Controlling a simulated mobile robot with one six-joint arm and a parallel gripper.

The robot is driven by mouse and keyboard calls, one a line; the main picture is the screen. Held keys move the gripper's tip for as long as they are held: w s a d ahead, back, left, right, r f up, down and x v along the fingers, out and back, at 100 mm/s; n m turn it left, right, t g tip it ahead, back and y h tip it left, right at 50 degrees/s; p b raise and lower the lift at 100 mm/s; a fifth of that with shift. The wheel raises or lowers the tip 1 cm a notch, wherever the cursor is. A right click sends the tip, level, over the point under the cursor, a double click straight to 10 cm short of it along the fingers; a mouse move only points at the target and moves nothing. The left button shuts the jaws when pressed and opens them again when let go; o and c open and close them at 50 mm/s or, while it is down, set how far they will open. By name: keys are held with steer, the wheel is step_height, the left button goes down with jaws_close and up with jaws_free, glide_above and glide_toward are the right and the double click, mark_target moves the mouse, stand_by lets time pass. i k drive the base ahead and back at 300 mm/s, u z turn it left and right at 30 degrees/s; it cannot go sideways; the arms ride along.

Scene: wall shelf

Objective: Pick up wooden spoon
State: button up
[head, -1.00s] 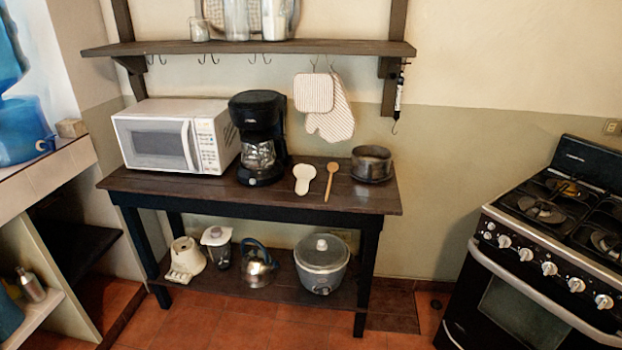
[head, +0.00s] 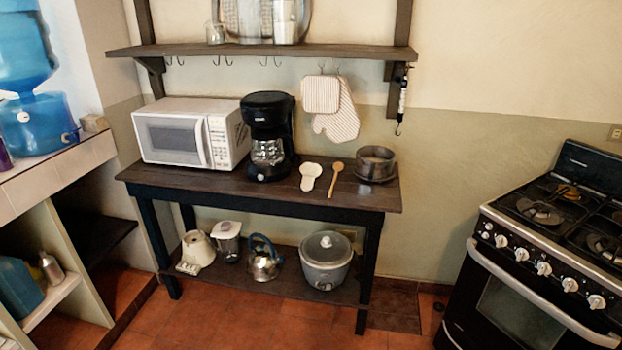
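The wooden spoon (head: 335,180) lies flat on the dark wooden table (head: 225,188). Its round bowl points to the back and its handle to the front edge. A pale cream spoon rest (head: 310,177) lies just left of it, apart from it. A dark pot (head: 375,162) stands just right of it. My gripper is not in the head view.
A black coffee maker (head: 268,135) and a white microwave (head: 190,133) stand on the table's left half. A wall shelf (head: 270,50) and hanging oven mitts (head: 335,110) are above. A stove (head: 550,250) is at the right. The floor in front is clear.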

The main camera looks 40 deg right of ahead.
mark_target(337, 166)
steer(key=u, duration=0.45)
steer(key=k, duration=1.4)
steer(key=z, duration=0.7)
steer(key=i, duration=1.5)
steer(key=u, duration=0.4)
